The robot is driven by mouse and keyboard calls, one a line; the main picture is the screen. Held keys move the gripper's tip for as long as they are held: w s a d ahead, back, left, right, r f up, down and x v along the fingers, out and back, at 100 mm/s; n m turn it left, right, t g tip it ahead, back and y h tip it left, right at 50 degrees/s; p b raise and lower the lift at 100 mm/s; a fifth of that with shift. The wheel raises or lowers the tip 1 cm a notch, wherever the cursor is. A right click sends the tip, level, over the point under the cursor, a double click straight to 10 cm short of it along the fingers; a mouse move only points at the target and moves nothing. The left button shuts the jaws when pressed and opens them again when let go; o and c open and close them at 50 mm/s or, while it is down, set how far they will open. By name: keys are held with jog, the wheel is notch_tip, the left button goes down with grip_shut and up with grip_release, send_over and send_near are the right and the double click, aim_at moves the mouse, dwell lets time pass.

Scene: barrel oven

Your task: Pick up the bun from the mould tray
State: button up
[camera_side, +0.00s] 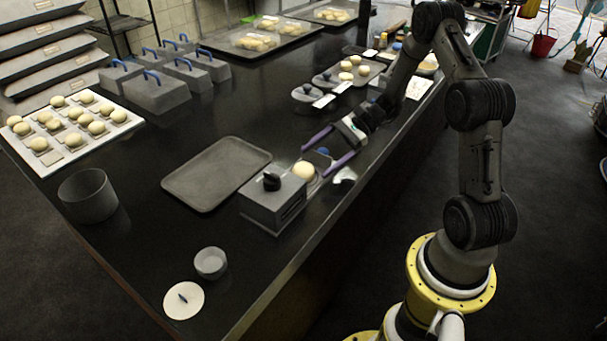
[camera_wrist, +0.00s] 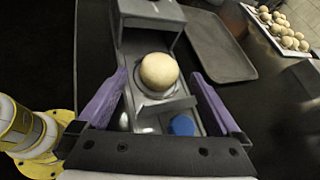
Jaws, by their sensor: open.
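A round pale bun (camera_side: 304,170) sits on a round seat in a narrow grey mould tray (camera_wrist: 147,121) that runs out from a grey box with a black knob (camera_side: 273,200). In the wrist view the bun (camera_wrist: 159,72) lies between the purple fingers, with a gap on each side. My gripper (camera_side: 314,163) is open and empty, its fingers pointing toward the bun and the box. It also shows in the wrist view (camera_wrist: 158,78). A blue knob (camera_wrist: 182,125) is on the tray nearer my wrist. The bun's underside is hidden.
An empty dark flat tray (camera_side: 215,175) lies beyond the box. A pot (camera_side: 88,195), a small cup (camera_side: 210,262) and a white disc (camera_side: 184,300) stand on the black counter. A white board (camera_side: 60,160) holds several buns. Lidded boxes with blue handles (camera_side: 150,95) stand behind.

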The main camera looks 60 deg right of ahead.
aim_at(309, 166)
jog(key=shift+x, duration=1.95)
jog(key=c, duration=1.5)
jog(key=shift+r, duration=0.15)
